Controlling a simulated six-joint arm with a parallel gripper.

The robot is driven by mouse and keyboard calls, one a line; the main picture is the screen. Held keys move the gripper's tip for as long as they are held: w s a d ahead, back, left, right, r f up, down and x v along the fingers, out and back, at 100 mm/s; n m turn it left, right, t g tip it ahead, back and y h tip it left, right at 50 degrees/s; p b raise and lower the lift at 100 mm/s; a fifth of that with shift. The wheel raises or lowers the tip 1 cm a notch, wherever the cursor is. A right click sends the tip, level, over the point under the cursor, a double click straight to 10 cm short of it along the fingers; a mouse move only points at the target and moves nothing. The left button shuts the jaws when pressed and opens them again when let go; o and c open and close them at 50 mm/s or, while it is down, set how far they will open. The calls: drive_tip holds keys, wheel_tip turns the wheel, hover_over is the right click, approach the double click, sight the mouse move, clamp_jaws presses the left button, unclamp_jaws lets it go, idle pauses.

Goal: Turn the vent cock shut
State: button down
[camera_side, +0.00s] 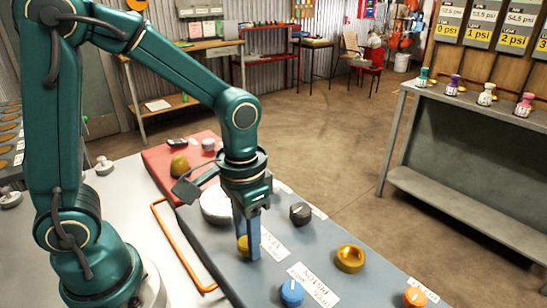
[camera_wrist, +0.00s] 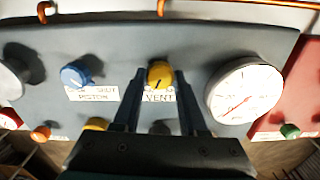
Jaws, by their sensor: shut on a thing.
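The vent cock is a small yellow knob (camera_side: 243,245) on the grey panel (camera_side: 222,252). In the wrist view the yellow knob (camera_wrist: 160,73) shows between my two fingers, with a VENT label just below it and a dark mark on its face. My gripper (camera_side: 249,248) reaches straight down onto the panel, and its fingers are shut on the knob. In the side view the fingers hide part of the knob. My gripper in the wrist view (camera_wrist: 160,78) has one finger on each side of the knob.
A white round gauge (camera_wrist: 243,92) is right of the knob in the wrist view, a blue knob (camera_wrist: 76,73) left. A dark knob (camera_side: 300,213), a brass knob (camera_side: 350,258) and an orange knob (camera_side: 415,296) also stand on the panel. An orange rail (camera_side: 180,245) runs along its edge.

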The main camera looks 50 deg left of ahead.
drive_tip(key=n, duration=1.3)
drive_tip(key=shift+n, duration=0.4)
idle(0.3)
drive_tip(key=shift+c, duration=2.2)
unclamp_jaws()
drive_tip(key=shift+r, duration=2.6)
